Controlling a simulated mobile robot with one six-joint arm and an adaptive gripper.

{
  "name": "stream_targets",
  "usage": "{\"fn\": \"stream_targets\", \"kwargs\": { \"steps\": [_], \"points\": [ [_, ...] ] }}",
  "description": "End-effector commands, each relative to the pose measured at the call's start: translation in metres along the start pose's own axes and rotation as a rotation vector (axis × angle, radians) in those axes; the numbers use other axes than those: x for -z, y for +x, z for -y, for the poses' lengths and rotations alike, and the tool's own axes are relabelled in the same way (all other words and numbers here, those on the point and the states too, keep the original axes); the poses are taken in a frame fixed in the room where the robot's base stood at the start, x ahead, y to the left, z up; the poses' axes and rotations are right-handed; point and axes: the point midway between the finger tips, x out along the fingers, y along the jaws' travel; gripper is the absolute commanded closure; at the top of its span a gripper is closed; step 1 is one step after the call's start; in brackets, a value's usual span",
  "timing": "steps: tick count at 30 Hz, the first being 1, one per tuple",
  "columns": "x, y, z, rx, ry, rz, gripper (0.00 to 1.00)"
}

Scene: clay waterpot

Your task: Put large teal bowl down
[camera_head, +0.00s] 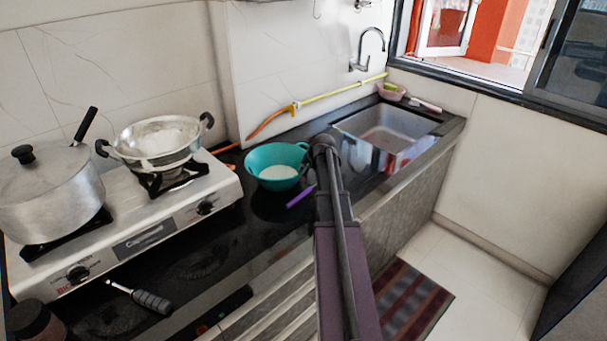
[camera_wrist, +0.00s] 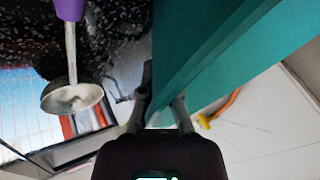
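The large teal bowl (camera_head: 262,157) is over the dark counter between the stove and the sink, upright, with a pale patch inside. My gripper (camera_head: 318,150) is at its right rim, partly hidden behind my arm. In the wrist view, the two fingers of my gripper (camera_wrist: 162,112) stand on either side of the wall of the teal bowl (camera_wrist: 205,55), and the gripper looks shut on it. I cannot tell whether the bowl's base touches the counter.
A ladle with a purple handle (camera_head: 300,196) lies close to the bowl's right front; its metal cup (camera_wrist: 72,97) shows in the wrist view. The stove (camera_head: 130,235) with two pots is left. The sink (camera_head: 395,125) is right.

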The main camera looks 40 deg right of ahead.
Motion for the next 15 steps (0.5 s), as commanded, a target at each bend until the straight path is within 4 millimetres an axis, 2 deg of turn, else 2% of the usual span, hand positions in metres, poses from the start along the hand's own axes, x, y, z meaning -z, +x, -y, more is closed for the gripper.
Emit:
{"fn": "stream_targets", "kwargs": {
  "steps": [15],
  "points": [
    [-0.0017, 0.0041, -0.0022, 0.000, 0.000, 0.000, 1.00]
  ]
}}
